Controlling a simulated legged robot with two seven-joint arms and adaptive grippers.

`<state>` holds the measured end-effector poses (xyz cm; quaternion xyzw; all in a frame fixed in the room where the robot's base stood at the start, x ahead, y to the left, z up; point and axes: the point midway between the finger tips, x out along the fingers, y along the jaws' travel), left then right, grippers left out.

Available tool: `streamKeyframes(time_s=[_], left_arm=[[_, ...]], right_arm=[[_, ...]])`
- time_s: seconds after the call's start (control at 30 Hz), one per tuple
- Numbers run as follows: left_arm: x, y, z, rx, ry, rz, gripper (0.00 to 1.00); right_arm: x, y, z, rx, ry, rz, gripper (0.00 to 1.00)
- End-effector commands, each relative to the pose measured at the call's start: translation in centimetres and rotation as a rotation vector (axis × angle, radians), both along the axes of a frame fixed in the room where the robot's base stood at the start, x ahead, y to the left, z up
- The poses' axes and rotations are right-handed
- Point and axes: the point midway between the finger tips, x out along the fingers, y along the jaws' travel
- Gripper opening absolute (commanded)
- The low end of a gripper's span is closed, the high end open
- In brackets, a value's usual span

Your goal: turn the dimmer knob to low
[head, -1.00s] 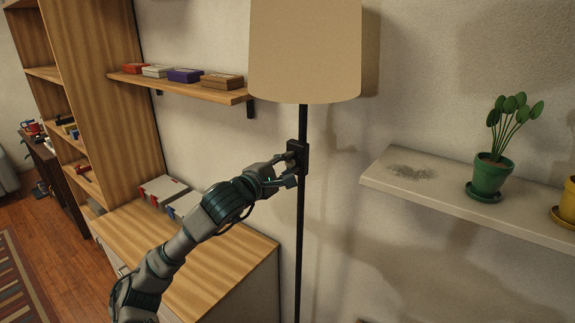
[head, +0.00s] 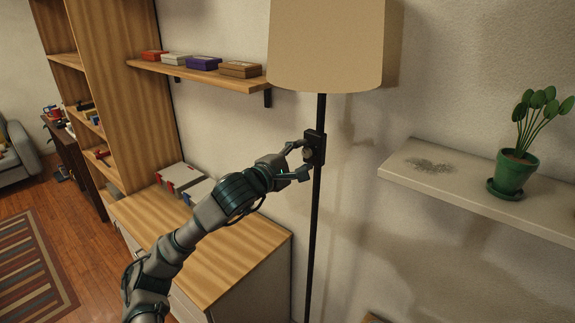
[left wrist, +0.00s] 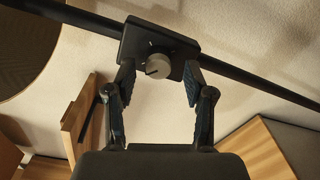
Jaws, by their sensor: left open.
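The dimmer knob (left wrist: 158,66) is a small round silver-grey dial with a dark pointer line. It sits on a black box (left wrist: 143,43) fixed to the lamp's black pole (head: 319,215). In the head view the knob (head: 308,155) shows small between the fingers. My left gripper (head: 304,160) is open at the box, one finger above the knob and one below. In the left wrist view its fingertips (left wrist: 160,72) stand either side of the knob, with gaps between; I cannot tell if they touch the box. My right gripper is not in view.
The beige lampshade (head: 326,45) hangs above the gripper. A wall shelf with boxes (head: 205,77) is at left, above a wooden cabinet (head: 245,255). A white shelf (head: 455,190) with a green potted plant (head: 514,170) is at right.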

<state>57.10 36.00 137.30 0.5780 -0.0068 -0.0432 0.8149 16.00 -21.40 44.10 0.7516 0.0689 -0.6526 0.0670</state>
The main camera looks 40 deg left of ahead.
Motion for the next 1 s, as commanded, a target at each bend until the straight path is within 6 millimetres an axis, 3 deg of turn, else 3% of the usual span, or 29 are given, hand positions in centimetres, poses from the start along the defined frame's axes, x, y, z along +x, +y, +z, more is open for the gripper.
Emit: streamKeyframes(time_s=[0.3,0.43,0.63,1.0], left_arm=[[-7.1,0.8,0.0,0.005,0.004,0.004,0.53],[-8.9,1.0,0.0,0.003,0.006,0.004,0.53],[-10.2,0.9,0.0,0.001,0.005,0.000,0.53],[-10.3,0.9,0.1,0.000,0.005,-0.001,0.53]], right_arm=[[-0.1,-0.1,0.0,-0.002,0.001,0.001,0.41],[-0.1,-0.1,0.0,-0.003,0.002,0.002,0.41],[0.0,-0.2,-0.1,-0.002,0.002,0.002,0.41],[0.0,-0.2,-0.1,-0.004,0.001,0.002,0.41]])
